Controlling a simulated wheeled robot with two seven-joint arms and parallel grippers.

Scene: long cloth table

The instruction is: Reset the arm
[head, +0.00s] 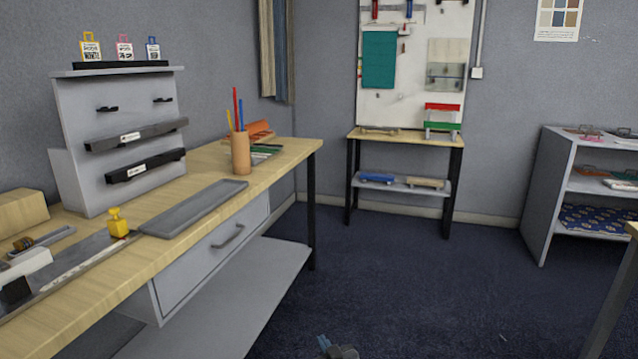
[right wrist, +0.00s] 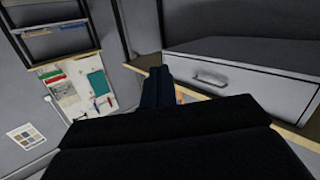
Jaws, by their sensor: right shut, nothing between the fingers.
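My right gripper (head: 335,350) shows only as a small part at the bottom edge of the head view, over the dark blue floor. In the right wrist view its two dark fingers (right wrist: 157,88) lie together and hold nothing. The big black shape below them in that view is my own wrist. The gripper is apart from the tables and touches nothing that I can see. My left gripper is not in either view.
A long wooden workbench (head: 285,154) with a drawer (head: 215,250) and a lower shelf runs along the left. A small table (head: 400,138) stands at the back under a pegboard. A grey shelf unit (head: 548,190) stands at the right. The carpet (head: 400,270) between them is clear.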

